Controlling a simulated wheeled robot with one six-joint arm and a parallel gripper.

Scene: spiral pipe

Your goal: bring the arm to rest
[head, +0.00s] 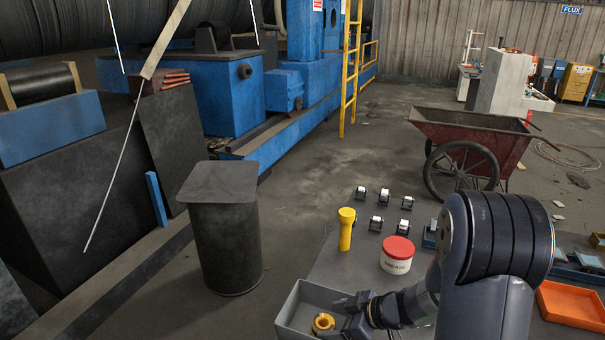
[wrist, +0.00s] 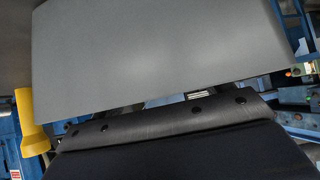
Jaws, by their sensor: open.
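My arm (head: 495,240) reaches in from the lower right of the head view, bent low over the table. My gripper (head: 345,316) is open at the right side of a grey bin (head: 292,300). A yellow ring-shaped piece (head: 323,322) lies in the bin, just left of the fingers. I see no object between the fingers, though the lower part is cut off by the frame edge. The wrist view shows a broad grey panel, a dark part across the bottom and the yellow flashlight (wrist: 33,125) at the left; the fingertips are not clear there.
On the grey table (head: 335,262) stand the yellow flashlight (head: 346,229), a white grease tub with a red lid (head: 397,255) and several small black-and-white parts (head: 376,223). An orange tray (head: 572,305) lies right of my arm. A dark drum (head: 226,235) stands left; a red wheelbarrow (head: 470,140) stands behind.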

